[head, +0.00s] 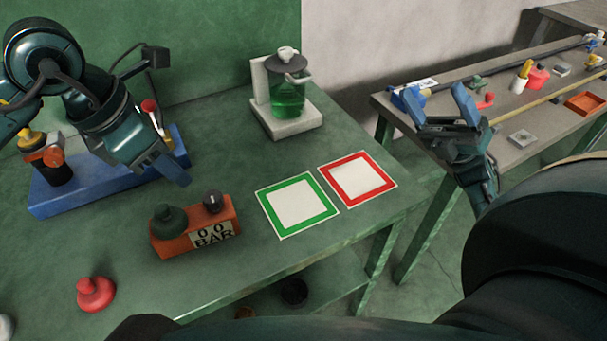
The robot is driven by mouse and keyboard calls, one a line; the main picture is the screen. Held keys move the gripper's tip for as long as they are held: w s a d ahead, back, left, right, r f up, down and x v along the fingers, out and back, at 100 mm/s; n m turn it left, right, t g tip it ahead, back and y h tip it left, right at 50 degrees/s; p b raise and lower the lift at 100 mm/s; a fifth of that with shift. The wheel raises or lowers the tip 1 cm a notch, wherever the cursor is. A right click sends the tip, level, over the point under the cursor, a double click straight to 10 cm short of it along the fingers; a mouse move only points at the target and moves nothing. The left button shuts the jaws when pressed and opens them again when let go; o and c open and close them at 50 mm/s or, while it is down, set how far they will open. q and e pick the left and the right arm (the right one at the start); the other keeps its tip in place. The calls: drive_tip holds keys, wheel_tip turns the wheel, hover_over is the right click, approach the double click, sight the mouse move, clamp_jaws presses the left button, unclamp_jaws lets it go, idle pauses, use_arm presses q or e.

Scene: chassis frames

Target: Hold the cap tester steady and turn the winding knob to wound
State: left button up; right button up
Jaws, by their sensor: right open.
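The cap tester (167,242) is an orange box with a "0.0 BAR" plate on its front, standing on the green table. A dark green dome-shaped part (168,220) sits on its left end. A small dark knob (213,201) with a pale mark sits on its right end; I take this as the winding knob. My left gripper (174,170) hangs above and behind the tester, apart from it, its fingers seen edge-on. My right gripper (433,96) is open and empty at the right, far from the tester.
A blue rack (50,200) stands behind the tester. Green (268,211) and red (332,182) framed squares lie to its right. A jar of green liquid (287,97) stands at the back on a pale stand. A red plunger-shaped piece (96,294) lies front left. A cluttered second bench (510,110) is at right.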

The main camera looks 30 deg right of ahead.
drive_tip(key=w+a+f+n+g+h, duration=0.1)
drive_tip(key=w+a+f+n+g, duration=0.2)
drive_tip(key=a+n+g, duration=0.45)
drive_tip(key=w+a+f+n+g+h, duration=0.1)
drive_tip(key=w+a+f+n+g, duration=0.3)
drive_tip(key=a, duration=0.6)
drive_tip(key=n+g+h, duration=0.5)
drive_tip(key=n+h, duration=0.1)
approach(208, 218)
drive_tip(key=shift+t+h, duration=0.25)
drive_tip(key=shift+h, duration=0.05)
drive_tip(key=x, duration=0.7)
drive_tip(key=w+f+x, duration=0.1)
drive_tip(key=x, duration=0.2)
drive_tip(key=shift+a+f, duration=0.1)
use_arm(q)
drive_tip(key=shift+o, duration=0.3)
use_arm(e)
drive_tip(key=c, duration=1.3)
use_arm(q)
wheel_tip(208, 218, up, 3)
drive_tip(key=n+y, duration=0.1)
drive_tip(key=y, duration=0.3)
hover_over(212, 196)
drive_tip(key=shift+g, duration=0.3)
wheel_tip(212, 196, down, 12)
drive_tip(key=shift+c, duration=0.2)
